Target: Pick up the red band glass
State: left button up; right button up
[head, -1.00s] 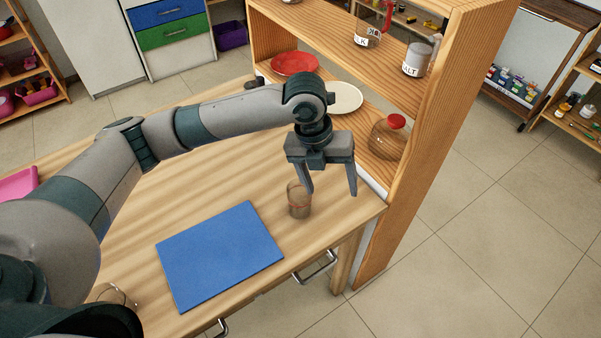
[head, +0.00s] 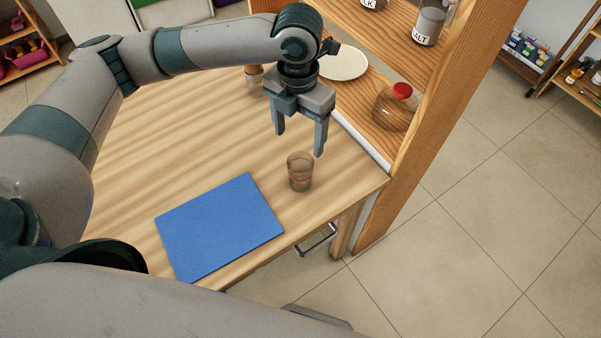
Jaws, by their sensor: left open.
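The red band glass (head: 300,175) is a clear tumbler with a thin red band. It stands upright on the wooden table near the right edge, just beyond the corner of the blue mat (head: 220,226). My left gripper (head: 299,144) is open and empty, fingers pointing down. It appears above and slightly behind the glass, apart from it; the exact height gap is hard to tell. The whole glass shows. My right gripper is not in view.
The wooden shelf (head: 425,130) rises right of the table. On its lower board are a cream plate (head: 344,62) and a round glass jar with a red lid (head: 396,108). A small brown container (head: 254,78) stands behind my left gripper. The table's left part is clear.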

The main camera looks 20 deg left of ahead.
pick_arm(q)
jog(key=p, duration=0.2)
send_near(300, 171)
jog(key=s, duration=0.1)
jog(key=s+f, duration=0.1)
jog(key=shift+s+d, duration=0.3)
jog(key=shift+s, duration=0.05)
jog(key=shift+f, duration=0.4)
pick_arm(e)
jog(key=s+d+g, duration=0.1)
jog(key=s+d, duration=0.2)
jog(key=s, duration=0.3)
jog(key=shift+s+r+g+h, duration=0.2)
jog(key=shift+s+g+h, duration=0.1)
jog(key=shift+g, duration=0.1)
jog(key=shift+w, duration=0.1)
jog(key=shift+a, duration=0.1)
pick_arm(q)
jog(key=shift+d+f+p, duration=0.1)
jog(key=shift+f+p, duration=0.25)
jog(key=shift+f, duration=0.15)
notch_tip(300, 171, down, 3)
jog(key=shift+w+f+p, duration=0.1)
jog(key=shift+w+p, duration=0.05)
jog(key=shift+p, duration=0.45)
jog(key=shift+f, duration=0.55)
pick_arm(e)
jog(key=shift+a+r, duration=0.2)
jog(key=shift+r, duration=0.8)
